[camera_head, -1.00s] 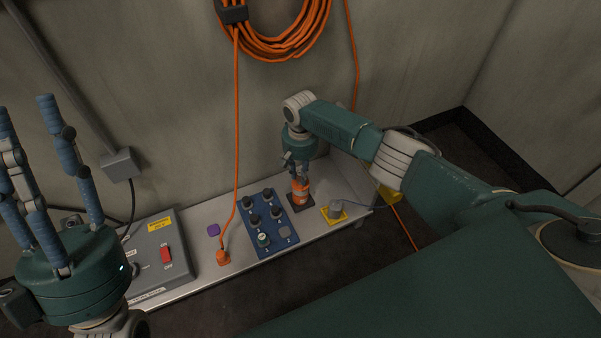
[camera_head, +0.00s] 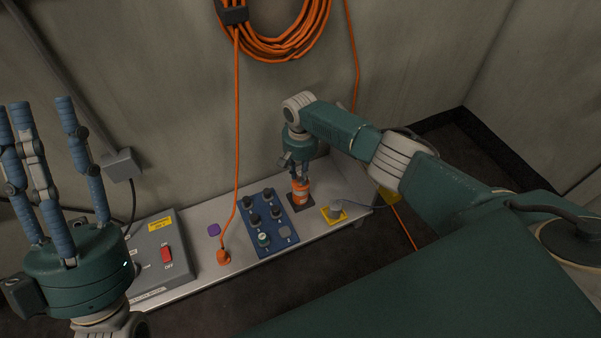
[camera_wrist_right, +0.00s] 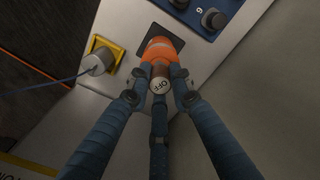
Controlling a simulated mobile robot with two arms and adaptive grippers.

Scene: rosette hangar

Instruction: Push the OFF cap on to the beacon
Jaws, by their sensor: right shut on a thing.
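The orange beacon (camera_head: 301,192) with a pale band stands on a dark square pad on the bench. The OFF cap (camera_wrist_right: 160,85) has a light face lettered OFF and a brown side; it sits at the upper end of the orange beacon (camera_wrist_right: 163,48) in the right wrist view. I cannot tell how far it is seated. My right gripper (camera_head: 300,174) is above the beacon, its blue fingers (camera_wrist_right: 158,98) closed around the cap. The fingers hide the cap in the head view. My left gripper (camera_head: 36,104) is at the left, fingers upright, spread and empty.
A blue panel with dark knobs (camera_head: 270,238) lies left of the beacon. A yellow-framed grey connector (camera_head: 335,211) is at its right. A grey switch box (camera_head: 160,254) and orange plug (camera_head: 223,257) are farther left. The wall is close behind the bench.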

